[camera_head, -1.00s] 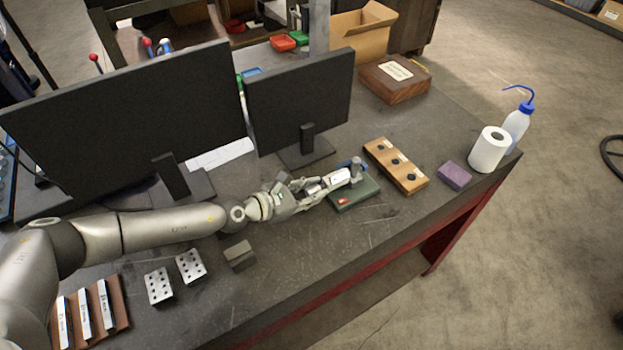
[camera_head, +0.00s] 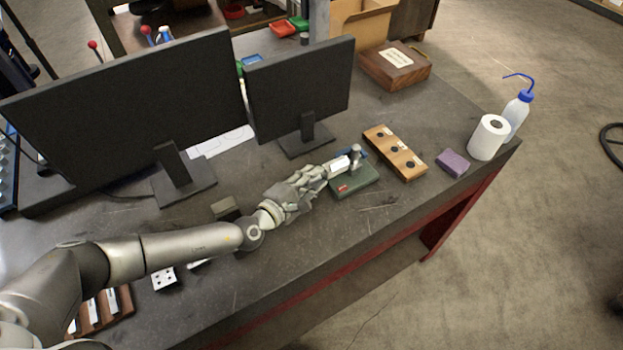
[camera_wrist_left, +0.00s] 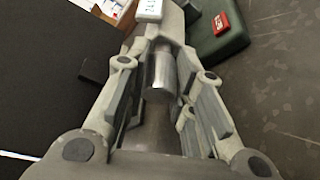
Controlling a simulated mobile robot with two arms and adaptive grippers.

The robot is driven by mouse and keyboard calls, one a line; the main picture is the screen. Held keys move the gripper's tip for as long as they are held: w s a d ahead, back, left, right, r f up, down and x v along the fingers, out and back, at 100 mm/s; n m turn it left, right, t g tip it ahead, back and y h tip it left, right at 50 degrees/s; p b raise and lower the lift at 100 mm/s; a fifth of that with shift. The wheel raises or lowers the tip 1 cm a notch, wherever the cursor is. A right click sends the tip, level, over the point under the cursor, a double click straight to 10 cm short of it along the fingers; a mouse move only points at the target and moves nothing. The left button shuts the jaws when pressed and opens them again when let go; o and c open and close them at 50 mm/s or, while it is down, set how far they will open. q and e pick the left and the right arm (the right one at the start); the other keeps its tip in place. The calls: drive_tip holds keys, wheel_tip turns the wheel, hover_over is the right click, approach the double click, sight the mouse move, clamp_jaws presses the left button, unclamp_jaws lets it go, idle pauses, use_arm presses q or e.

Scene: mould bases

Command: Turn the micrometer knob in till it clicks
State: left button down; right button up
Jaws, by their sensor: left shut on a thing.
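The micrometer stands on a green base (camera_head: 362,181) with a red label, on the workbench. Its white body (camera_head: 340,165) points toward my gripper, and a grey post (camera_head: 355,153) rises beside it. My left gripper (camera_head: 322,172) reaches in from the left, at the near end of the micrometer. In the left wrist view the silver knob (camera_wrist_left: 161,72) lies between the fingers of the left gripper (camera_wrist_left: 165,80), which is shut on it. The white body (camera_wrist_left: 149,10) and green base (camera_wrist_left: 214,30) show beyond. The knob is hidden by the fingers in the head view. My right gripper is not in view.
Two monitors (camera_head: 130,115) (camera_head: 300,90) stand behind my left arm. A wooden block with dark knobs (camera_head: 395,152) lies right of the micrometer, then a purple block (camera_head: 453,162), a paper roll (camera_head: 488,138) and a bottle (camera_head: 517,112). The bench front right is clear.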

use_arm(q)
drive_tip(key=shift+m+t, duration=0.3)
drive_tip(key=shift+m, duration=0.2)
idle(0.3)
drive_tip(key=c, duration=1.2)
unclamp_jaws()
drive_tip(key=shift+c, duration=0.2)
